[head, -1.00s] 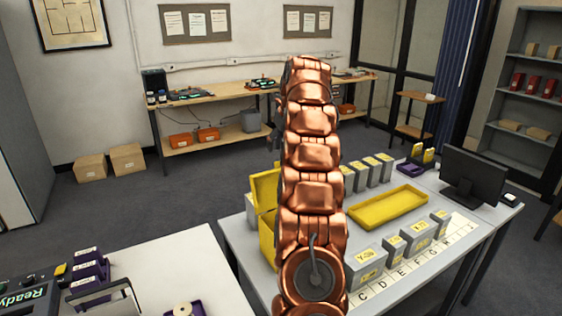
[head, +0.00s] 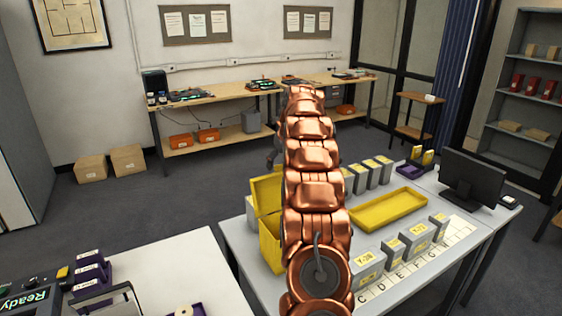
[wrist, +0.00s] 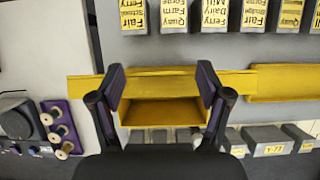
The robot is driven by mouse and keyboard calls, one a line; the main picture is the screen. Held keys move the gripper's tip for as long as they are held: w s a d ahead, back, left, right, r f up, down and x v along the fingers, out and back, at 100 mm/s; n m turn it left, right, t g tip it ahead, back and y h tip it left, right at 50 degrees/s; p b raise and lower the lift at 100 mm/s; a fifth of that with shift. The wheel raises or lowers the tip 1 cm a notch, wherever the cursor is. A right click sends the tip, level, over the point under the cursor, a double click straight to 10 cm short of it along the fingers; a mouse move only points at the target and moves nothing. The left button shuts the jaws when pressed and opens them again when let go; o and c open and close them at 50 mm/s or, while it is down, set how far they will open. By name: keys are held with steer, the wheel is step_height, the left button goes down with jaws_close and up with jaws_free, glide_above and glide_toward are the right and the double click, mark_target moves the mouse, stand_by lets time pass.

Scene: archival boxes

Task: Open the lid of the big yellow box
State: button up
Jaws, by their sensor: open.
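The big yellow box (head: 269,246) stands on the left part of the grey table, partly hidden by my arm. Its yellow lid (head: 265,194) is raised and stands up from the box. In the wrist view the box's open inside (wrist: 160,112) shows below the lid, which appears as a long yellow band (wrist: 160,84). My gripper (wrist: 161,86) is open, its two fingers spread over the left and right parts of this band. Nothing is seen held, and I cannot tell whether the fingers touch the lid. The head view hides the gripper behind my arm.
A shallow yellow tray (head: 388,209) lies right of the box. Several grey labelled boxes (head: 368,266) line the table's front, and others (head: 372,173) its back. A monitor (head: 471,180) stands at the right. A white table (head: 190,262) is nearer on the left.

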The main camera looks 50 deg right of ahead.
steer(key=shift+f, duration=0.2)
jaws_close()
stand_by(0.6)
